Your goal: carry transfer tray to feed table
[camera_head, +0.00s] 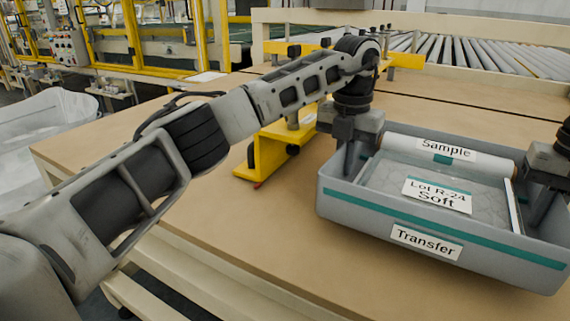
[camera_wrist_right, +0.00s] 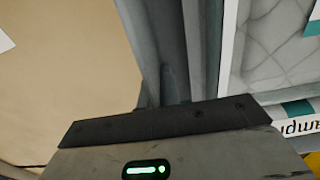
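The transfer tray (camera_head: 345,204) is a grey open box with a teal stripe and a "Transfer" label, at the right of the head view. Inside lie a clear-wrapped pack labelled "Lot R-24 Soft" (camera_head: 437,195) and a white roll labelled "Sample" (camera_head: 450,152) along the back. My left gripper (camera_head: 354,165) points down and is shut on the tray's left wall. My right gripper (camera_head: 541,205) is at the right wall, partly cut off by the frame; the right wrist view shows its fingers (camera_wrist_right: 172,88) closed at the grey wall. I cannot tell whether the tray touches the table.
A yellow bracket (camera_head: 268,155) stands close beside the tray's left end. A roller conveyor (camera_head: 480,58) lies behind. A bin with a white liner (camera_head: 45,125) is at far left.

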